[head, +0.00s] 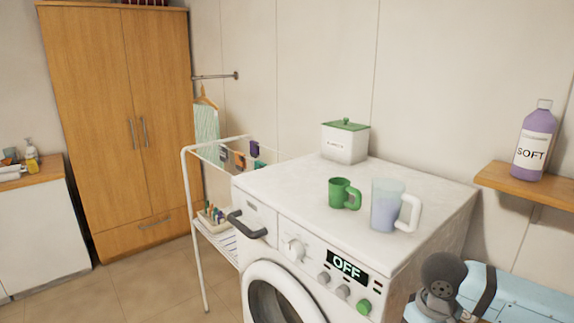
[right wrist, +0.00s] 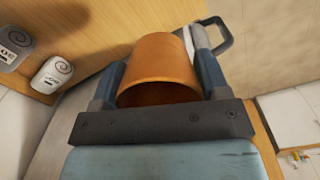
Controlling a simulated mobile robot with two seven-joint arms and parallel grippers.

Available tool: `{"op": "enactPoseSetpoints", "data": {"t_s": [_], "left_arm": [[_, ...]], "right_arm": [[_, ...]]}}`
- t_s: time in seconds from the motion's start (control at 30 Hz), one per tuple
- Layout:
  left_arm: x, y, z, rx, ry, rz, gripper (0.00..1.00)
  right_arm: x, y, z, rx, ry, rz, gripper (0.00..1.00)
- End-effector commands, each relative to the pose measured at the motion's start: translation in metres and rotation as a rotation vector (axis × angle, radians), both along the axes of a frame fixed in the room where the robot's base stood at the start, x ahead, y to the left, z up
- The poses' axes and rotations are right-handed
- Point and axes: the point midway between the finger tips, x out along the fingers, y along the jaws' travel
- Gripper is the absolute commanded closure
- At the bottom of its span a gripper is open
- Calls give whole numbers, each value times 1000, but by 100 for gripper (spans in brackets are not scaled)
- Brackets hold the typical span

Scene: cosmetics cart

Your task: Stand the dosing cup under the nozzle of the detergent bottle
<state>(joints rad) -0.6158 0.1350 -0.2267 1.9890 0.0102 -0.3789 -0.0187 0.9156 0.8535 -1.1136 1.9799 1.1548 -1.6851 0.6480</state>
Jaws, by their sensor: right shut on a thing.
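My right gripper (right wrist: 158,62) shows in the right wrist view. Its two blue-grey fingers are shut on an orange-brown cup (right wrist: 160,72), one on each side. The rim of the cup faces the camera, and its inside looks dark and empty. In the head view a green cup with a handle (head: 340,193) and a translucent bluish jug with a white handle (head: 387,205) stand on the washing machine (head: 290,173). I cannot make out a nozzle in either view. The left gripper is not in view.
A purple bottle marked SOFT (head: 533,143) stands on a wall shelf (head: 510,181) in the head view. A white box with a green lid (head: 345,142) is at the machine top's back. In the right wrist view, a grey container (right wrist: 14,46) and a white one (right wrist: 52,75) are at left.

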Motion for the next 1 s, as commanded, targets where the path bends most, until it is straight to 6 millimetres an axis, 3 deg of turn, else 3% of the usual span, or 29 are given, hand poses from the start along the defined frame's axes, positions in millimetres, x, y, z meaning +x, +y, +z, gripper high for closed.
{"op": "enactPoseSetpoints", "data": {"t_s": [0.03, 0.3, 0.9, 1.0], "left_arm": [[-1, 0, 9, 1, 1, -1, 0], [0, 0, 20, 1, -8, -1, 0], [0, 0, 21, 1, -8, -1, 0], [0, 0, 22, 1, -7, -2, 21]], "right_arm": [[-7, 6, 4, 3, 2, -69, 54], [-26, 22, 0, 16, 0, -327, 54], [-28, 23, -3, 17, 3, -359, 54], [-27, 23, -1, 17, 0, -359, 54]]}}
